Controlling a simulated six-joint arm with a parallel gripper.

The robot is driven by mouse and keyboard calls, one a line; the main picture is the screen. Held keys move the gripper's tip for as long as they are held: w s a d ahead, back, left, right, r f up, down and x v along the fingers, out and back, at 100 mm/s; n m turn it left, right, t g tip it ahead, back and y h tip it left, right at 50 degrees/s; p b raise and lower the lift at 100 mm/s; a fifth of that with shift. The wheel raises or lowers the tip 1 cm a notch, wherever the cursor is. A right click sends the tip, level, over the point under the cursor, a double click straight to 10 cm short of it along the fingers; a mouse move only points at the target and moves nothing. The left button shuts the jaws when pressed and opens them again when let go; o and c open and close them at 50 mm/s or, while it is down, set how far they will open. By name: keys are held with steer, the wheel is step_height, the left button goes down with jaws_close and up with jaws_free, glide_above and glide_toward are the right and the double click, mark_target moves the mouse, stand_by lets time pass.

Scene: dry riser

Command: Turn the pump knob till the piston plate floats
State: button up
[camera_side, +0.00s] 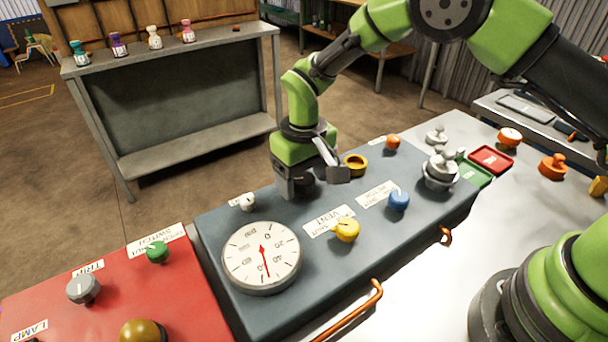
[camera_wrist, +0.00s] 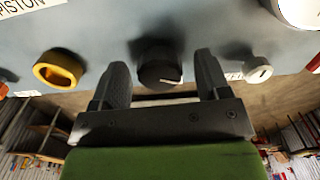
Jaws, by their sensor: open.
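My gripper (camera_side: 312,178) is low over the far edge of the blue-grey panel (camera_side: 300,265). In the wrist view its two fingers stand open on either side of a black knob (camera_wrist: 160,72) with a white pointer mark; I cannot tell whether they touch it. My gripper mostly hides this knob in the side view, and no pump label is readable. A round white gauge (camera_side: 245,255) with a red needle sits at the panel's near left. A silver stacked piece (camera_side: 440,168) stands in a round holder at the panel's right end; whether its plate floats cannot be told.
Nearby are a small white knob (camera_side: 247,201), a yellow ring (camera_side: 355,164), a yellow knob (camera_side: 347,229), a blue knob (camera_side: 399,200) and an orange knob (camera_side: 392,142). A red panel (camera_side: 120,290) adjoins at left. Orange handles (camera_side: 355,312) line the near edge.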

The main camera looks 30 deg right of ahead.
mark_target(304, 178)
steer(key=c, duration=0.9)
steer(key=shift+m, duration=1.3)
steer(key=shift+c, duration=0.2)
steer(key=o, duration=0.9)
steer(key=shift+o, duration=0.2)
step_height(304, 178, up, 10)
